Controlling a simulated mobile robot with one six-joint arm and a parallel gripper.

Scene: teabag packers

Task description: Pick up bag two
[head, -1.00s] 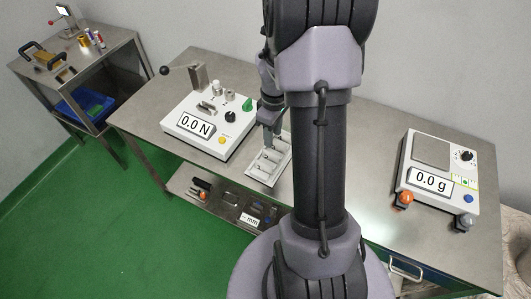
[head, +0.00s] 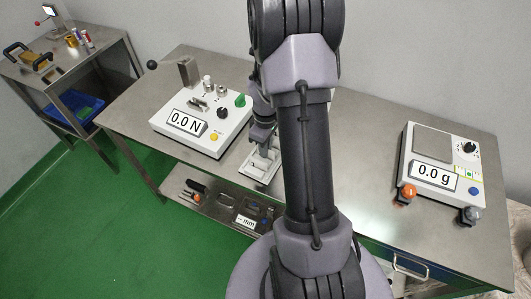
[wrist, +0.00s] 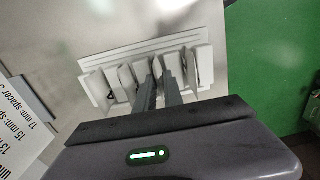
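A white rack (wrist: 103,92) holds several pale tea bags standing in a row of slots. In the head view the rack (head: 257,172) lies on the steel table, partly hidden by my arm. My gripper (wrist: 160,73) has its two dark fingers apart and reaches down into the row of bags; it also shows over the rack in the head view (head: 262,143). One pale bag edge seems to lie between the fingertips; contact cannot be made out. Bags stand on both sides of the fingers, such as one at the left (wrist: 98,88). No number marks bag two.
A force tester (head: 203,125) reading 0.0 N stands left of the rack. A lower shelf (head: 215,205) holds small tools. A side table (head: 62,62) stands at far left.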

